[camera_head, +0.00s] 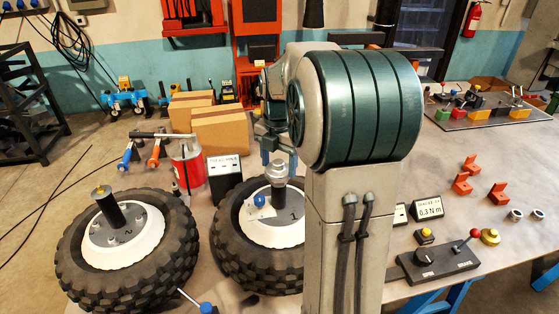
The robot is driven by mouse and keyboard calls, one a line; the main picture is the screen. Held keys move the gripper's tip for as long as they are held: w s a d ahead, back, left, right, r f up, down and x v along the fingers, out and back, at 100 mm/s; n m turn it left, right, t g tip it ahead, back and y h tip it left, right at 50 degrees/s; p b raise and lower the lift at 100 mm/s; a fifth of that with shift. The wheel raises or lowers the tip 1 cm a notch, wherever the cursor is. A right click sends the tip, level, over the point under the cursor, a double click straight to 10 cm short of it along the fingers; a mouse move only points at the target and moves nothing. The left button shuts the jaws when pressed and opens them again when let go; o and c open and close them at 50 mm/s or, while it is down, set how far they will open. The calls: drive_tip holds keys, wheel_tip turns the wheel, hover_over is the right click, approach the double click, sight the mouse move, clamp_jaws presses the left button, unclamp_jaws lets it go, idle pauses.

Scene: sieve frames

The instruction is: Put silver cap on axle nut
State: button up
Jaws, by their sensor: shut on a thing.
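Wheel 1 (232,250) lies flat, with a white hub and a dark upright axle (278,197). A silver piece, seemingly the silver cap (278,172), is at the axle's top, between the fingers of my gripper (278,160). My gripper points down and is shut on it. I cannot tell whether the cap rests on the axle nut or hovers just above; the nut there is not clearly visible. Wheel 2 (75,240) at left has a similar axle with a brass-coloured nut (101,192) on top. My arm hides the right part of wheel 1.
Two silver rings or caps (515,215) lie at the table's right, near red brackets (462,184). A control box (438,261) with a red-knobbed lever stands in front. A red can (188,168), black display (224,177) and cardboard boxes (220,130) stand behind the wheels.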

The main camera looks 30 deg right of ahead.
sight(279, 162)
drive_tip(key=shift+f, duration=0.35)
drive_tip(key=o, duration=1)
wheel_tip(279, 162, up, 13)
drive_tip(key=s+a+f+m+t, duration=0.1)
drive_tip(key=s+a+f+m, duration=0.3)
drive_tip(key=s+m, duration=0.2)
drive_tip(key=s+a+f+m+t, duration=0.1)
drive_tip(key=s+a+f+m, duration=0.3)
drive_tip(key=s+m, duration=0.3)
drive_tip(key=s+a+f+m+t, duration=0.1)
drive_tip(key=s+a+f+m, duration=0.3)
drive_tip(key=m, duration=0.6)
drive_tip(key=shift+s+a+m+t, duration=0.2)
drive_tip(key=shift+s+a, duration=0.2)
drive_tip(key=shift+s, duration=0.2)
drive_tip(key=shift+s+a+m+t, duration=0.2)
drive_tip(key=shift+s+a, duration=0.2)
drive_tip(key=shift+s, duration=0.15)
